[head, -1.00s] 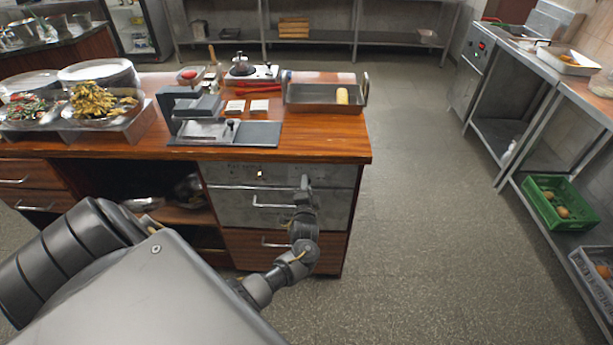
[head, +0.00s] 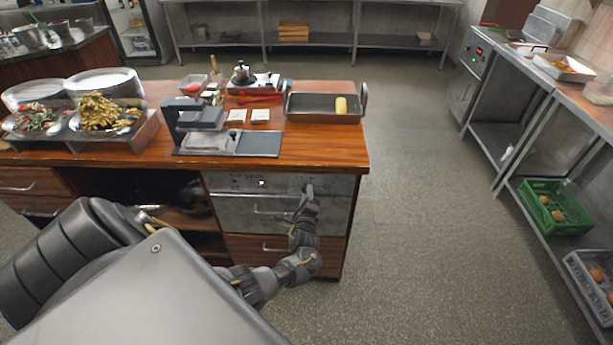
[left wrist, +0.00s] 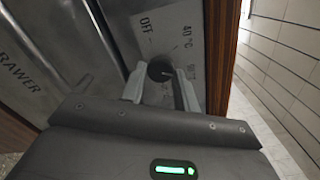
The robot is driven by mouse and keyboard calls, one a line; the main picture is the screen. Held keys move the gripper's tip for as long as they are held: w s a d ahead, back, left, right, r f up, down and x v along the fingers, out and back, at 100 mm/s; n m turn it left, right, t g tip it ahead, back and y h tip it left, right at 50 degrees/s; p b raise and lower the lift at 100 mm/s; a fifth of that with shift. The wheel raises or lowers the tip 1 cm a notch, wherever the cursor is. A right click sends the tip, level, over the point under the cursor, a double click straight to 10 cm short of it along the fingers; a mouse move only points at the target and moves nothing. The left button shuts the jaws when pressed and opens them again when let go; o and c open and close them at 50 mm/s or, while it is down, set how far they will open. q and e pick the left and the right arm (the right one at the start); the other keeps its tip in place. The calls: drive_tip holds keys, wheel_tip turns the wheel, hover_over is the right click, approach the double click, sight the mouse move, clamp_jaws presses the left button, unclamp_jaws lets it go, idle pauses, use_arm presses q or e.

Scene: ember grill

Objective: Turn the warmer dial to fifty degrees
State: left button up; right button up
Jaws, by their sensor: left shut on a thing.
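The warmer dial (left wrist: 160,69) is a dark round knob on the metal front of the drawer unit, with OFF and number marks printed around it in the left wrist view. My left gripper (left wrist: 160,88) is shut on the dial, one finger on each side of it. In the head view, my left gripper (head: 308,190) is at the right end of the metal warmer drawer front (head: 235,212), and hides the dial. The dial's exact setting cannot be read. My right gripper is not in view.
The wooden counter (head: 330,150) overhangs just above the warmer front. A metal tray (head: 310,116) with a yellow item and a flat press (head: 262,144) stand on it. The floor (head: 410,220) to the right is clear. A green crate (head: 565,218) sits on the right shelf.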

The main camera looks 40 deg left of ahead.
use_arm(q)
drive_tip(key=shift+m, duration=0.3)
drive_tip(key=o, duration=0.9)
drive_tip(key=v, duration=1)
drive_tip(key=shift+s+d, duration=0.3)
